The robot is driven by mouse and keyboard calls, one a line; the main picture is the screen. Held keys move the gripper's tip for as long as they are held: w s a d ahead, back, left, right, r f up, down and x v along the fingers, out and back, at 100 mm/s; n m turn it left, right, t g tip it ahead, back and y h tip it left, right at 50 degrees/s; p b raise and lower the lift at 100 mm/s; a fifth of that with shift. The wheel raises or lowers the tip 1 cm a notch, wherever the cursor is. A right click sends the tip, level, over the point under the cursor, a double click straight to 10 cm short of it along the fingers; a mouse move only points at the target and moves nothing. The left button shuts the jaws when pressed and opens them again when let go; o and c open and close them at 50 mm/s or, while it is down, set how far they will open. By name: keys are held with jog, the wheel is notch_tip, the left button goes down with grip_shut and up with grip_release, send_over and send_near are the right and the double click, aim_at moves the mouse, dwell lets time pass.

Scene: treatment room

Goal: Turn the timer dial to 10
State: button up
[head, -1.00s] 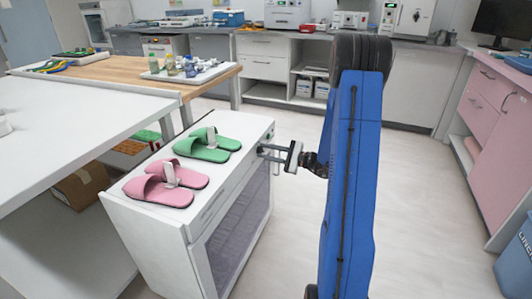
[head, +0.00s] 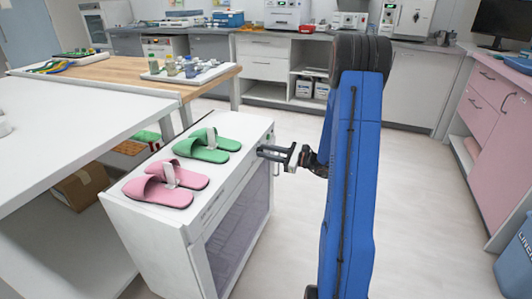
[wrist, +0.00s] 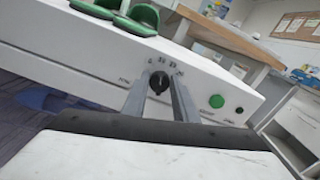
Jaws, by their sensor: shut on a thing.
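The timer dial (wrist: 159,83) is a small black knob on the white front panel of the cabinet (head: 222,192). Printed marks arc above it in the wrist view, too small and blurred to read surely. Where its pointer stands is not clear. My gripper (head: 264,152) reaches the upper front edge of the cabinet from the right in the head view. In the wrist view its two grey fingers (wrist: 160,90) stand on either side of the dial and are shut on it. The dial is hidden in the head view.
A green button (wrist: 217,101) and a small black knob (wrist: 239,110) sit right of the dial. Pink slippers (head: 166,184) and green slippers (head: 207,145) lie on the cabinet top. A white table (head: 75,125) stands left.

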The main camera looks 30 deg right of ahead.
jog(key=o, duration=1)
jog(key=shift+s+d, duration=0.1)
jog(key=v, duration=1.7)
jog(key=shift+s+d+f, duration=0.1)
jog(key=shift+s, duration=0.05)
